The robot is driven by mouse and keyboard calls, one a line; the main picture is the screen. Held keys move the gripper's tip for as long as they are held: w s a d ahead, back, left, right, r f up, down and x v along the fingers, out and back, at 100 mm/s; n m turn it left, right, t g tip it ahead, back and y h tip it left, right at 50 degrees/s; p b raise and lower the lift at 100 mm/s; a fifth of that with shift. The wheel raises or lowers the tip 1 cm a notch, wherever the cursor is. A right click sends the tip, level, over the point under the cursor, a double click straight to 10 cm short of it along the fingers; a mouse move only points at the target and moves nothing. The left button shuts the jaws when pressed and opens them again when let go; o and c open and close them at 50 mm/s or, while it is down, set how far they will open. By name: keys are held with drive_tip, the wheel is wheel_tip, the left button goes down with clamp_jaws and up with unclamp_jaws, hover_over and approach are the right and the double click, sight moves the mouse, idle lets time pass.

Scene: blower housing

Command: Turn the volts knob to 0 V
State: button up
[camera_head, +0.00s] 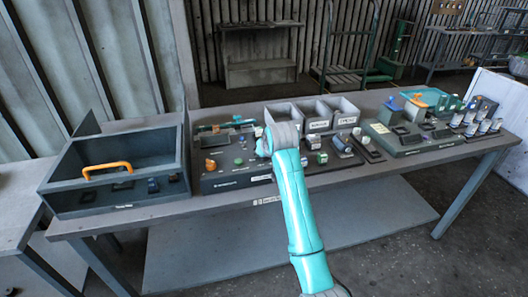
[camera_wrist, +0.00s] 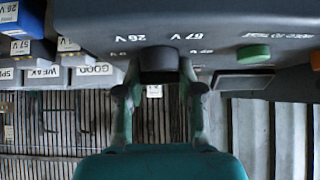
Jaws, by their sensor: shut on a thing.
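The dark round knob (camera_wrist: 158,60) stands on the grey panel (camera_wrist: 225,22) in the wrist view, which is upside down. My gripper (camera_wrist: 158,78) has one finger on each side of the knob and is shut on it. Upside-down volt markings are printed on the panel on both sides of the knob. The pointer of the knob cannot be made out, so its setting cannot be told. In the head view my arm's end covers the knob and the fingers.
A green button (camera_wrist: 253,53) and a dark rectangular plate (camera_wrist: 243,81) are beside the knob. Grey bins (camera_head: 318,124) stand behind the panel. An open grey box (camera_head: 70,205) with an orange handle (camera_head: 107,167) stands at the left of the bench (camera_head: 225,203).

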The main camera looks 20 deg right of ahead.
drive_tip(key=shift+f, duration=0.1)
drive_tip(key=o, duration=1.2)
drive_tip(key=shift+c, duration=0.2)
drive_tip(key=v, duration=1.2)
